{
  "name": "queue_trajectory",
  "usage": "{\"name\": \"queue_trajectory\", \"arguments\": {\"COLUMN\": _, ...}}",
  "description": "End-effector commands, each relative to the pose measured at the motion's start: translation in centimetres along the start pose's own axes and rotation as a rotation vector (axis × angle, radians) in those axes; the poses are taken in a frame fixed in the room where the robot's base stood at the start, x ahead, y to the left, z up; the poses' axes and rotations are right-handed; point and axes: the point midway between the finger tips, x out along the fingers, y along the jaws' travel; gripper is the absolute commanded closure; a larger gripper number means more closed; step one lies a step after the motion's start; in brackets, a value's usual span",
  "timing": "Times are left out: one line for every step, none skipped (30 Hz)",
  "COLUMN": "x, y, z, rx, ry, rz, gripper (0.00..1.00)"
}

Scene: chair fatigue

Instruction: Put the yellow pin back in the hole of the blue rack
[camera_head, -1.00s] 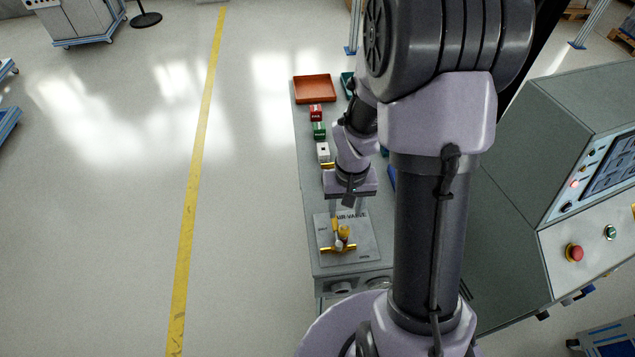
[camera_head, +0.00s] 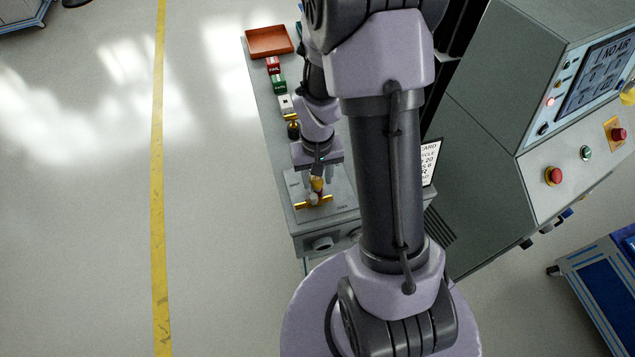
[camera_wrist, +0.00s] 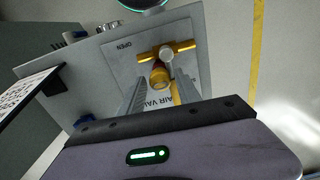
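My gripper (camera_head: 316,178) is over the air valve plate (camera_head: 334,198) at the near end of the grey bench. In the wrist view my gripper (camera_wrist: 161,82) has its two grey fingers apart, with nothing clearly clasped. The valve's golden crossbar (camera_wrist: 184,46) has a grey hub. A yellow cylinder end (camera_wrist: 158,76) and a thin yellow bar (camera_wrist: 176,92) show between the fingers; contact is unclear. I cannot pick out the yellow pin for certain. A small blue piece (camera_wrist: 84,120) lies at the plate's left edge; I cannot tell if it is the rack.
A console (camera_head: 560,130) with a "NO AIR" screen stands right. The floor left is open.

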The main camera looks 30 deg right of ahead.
Motion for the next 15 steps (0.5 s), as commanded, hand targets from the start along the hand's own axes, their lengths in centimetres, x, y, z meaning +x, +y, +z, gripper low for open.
{"name": "queue_trajectory", "arguments": {"x": -0.02, "y": 0.0, "z": 0.0, "rx": 0.0, "ry": 0.0, "rz": 0.0, "gripper": 0.72}}
{"name": "queue_trajectory", "arguments": {"x": -0.02, "y": 0.0, "z": 0.0, "rx": 0.0, "ry": 0.0, "rz": 0.0, "gripper": 0.78}}
{"name": "queue_trajectory", "arguments": {"x": -0.01, "y": 0.0, "z": 0.0, "rx": 0.0, "ry": 0.0, "rz": 0.0, "gripper": 0.86}}
{"name": "queue_trajectory", "arguments": {"x": -0.01, "y": 0.0, "z": 0.0, "rx": 0.0, "ry": 0.0, "rz": 0.0, "gripper": 0.92}}
{"name": "queue_trajectory", "arguments": {"x": -0.01, "y": 0.0, "z": 0.0, "rx": 0.0, "ry": 0.0, "rz": 0.0, "gripper": 0.98}}
{"name": "queue_trajectory", "arguments": {"x": -0.01, "y": 0.0, "z": 0.0, "rx": 0.0, "ry": 0.0, "rz": 0.0, "gripper": 1.0}}
{"name": "queue_trajectory", "arguments": {"x": -0.01, "y": 0.0, "z": 0.0, "rx": 0.0, "ry": 0.0, "rz": 0.0, "gripper": 1.0}}
{"name": "queue_trajectory", "arguments": {"x": -0.01, "y": 0.0, "z": 0.0, "rx": 0.0, "ry": 0.0, "rz": 0.0, "gripper": 1.0}}
{"name": "queue_trajectory", "arguments": {"x": -0.01, "y": 0.0, "z": 0.0, "rx": 0.0, "ry": 0.0, "rz": 0.0, "gripper": 1.0}}
{"name": "queue_trajectory", "arguments": {"x": -0.02, "y": 0.0, "z": 0.0, "rx": 0.0, "ry": 0.0, "rz": 0.0, "gripper": 1.0}}
{"name": "queue_trajectory", "arguments": {"x": -0.05, "y": 0.0, "z": 0.0, "rx": 0.0, "ry": 0.0, "rz": 0.0, "gripper": 1.0}}
{"name": "queue_trajectory", "arguments": {"x": -0.13, "y": 0.0, "z": 0.0, "rx": 0.0, "ry": 0.0, "rz": 0.0, "gripper": 1.0}}
{"name": "queue_trajectory", "arguments": {"x": -0.22, "y": 0.0, "z": 0.0, "rx": 0.0, "ry": 0.0, "rz": 0.0, "gripper": 1.0}}
{"name": "queue_trajectory", "arguments": {"x": -0.33, "y": 0.0, "z": 0.0, "rx": 0.0, "ry": 0.0, "rz": 0.0, "gripper": 1.0}}
{"name": "queue_trajectory", "arguments": {"x": -0.52, "y": 0.0, "z": 0.0, "rx": 0.0, "ry": 0.0, "rz": 0.0, "gripper": 1.0}}
